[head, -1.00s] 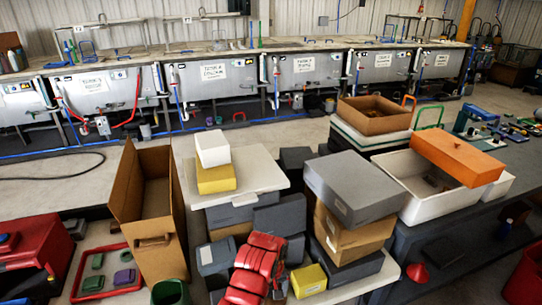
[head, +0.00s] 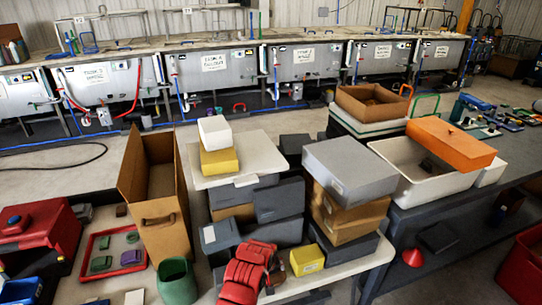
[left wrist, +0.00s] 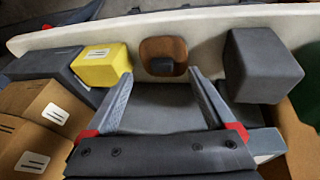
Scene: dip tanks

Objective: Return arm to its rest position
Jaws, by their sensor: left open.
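My left gripper (head: 250,274) is at the bottom middle of the head view, its red housing above the near part of the table with the boxes. In the left wrist view my left gripper (left wrist: 193,74) has its two grey fingers spread apart with nothing held between them. A small brown holder (left wrist: 163,48) with a dark piece in it lies beyond the fingertips there, near the table edge. A yellow box (left wrist: 102,66) is left of the fingers and a grey box (left wrist: 262,65) is right of them. In the head view the fingertips are hard to make out. My right gripper is not in view.
Stacked grey boxes (head: 350,170) and a tall open cardboard box (head: 165,235) stand close around the arm. A green bin (head: 177,282) is at its left. A white tub (head: 400,160) with an orange box is at the right. Dip tanks (head: 205,75) line the back.

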